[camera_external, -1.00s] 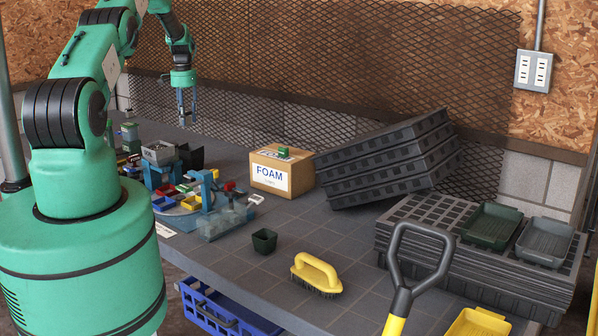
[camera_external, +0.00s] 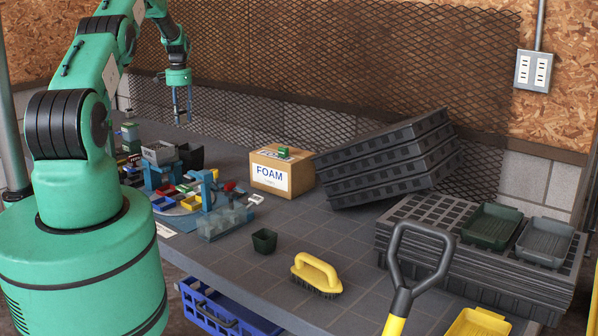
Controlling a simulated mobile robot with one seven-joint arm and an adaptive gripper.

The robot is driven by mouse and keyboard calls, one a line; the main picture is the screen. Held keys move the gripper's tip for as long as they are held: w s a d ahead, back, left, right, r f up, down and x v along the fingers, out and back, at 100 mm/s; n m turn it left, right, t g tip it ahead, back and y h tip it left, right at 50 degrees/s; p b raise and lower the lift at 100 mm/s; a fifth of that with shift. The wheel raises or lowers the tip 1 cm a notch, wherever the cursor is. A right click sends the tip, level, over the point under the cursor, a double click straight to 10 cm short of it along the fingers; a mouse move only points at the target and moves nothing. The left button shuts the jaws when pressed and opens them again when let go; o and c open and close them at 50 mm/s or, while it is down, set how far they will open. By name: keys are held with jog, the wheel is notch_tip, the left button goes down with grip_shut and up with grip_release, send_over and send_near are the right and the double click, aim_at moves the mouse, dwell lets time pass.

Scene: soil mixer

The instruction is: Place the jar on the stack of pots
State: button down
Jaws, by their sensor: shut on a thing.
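My gripper (camera_external: 182,119) hangs fingers down at the upper left, above the back of the workbench. Its fingers look close together on a small thing, most likely the jar; its outline is too small to make out. A small dark green pot (camera_external: 264,241) stands upright on the bench at the front. A short grey and green stack (camera_external: 130,137) stands at the back left, below and left of my gripper; it may be the stack of pots, but I cannot tell for sure.
A turntable with coloured trays (camera_external: 190,203) and clear cups (camera_external: 225,219) stand at the left.

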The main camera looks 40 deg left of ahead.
jog(key=shift+f, duration=3.15)
jog(key=shift+f, duration=0.1)
jog(key=shift+f, duration=1.75)
jog(key=shift+f, duration=0.15)
jog(key=c, duration=1.2)
grip_release()
notch_tip(320, 180, up, 12)
jog(key=shift+r, duration=0.15)
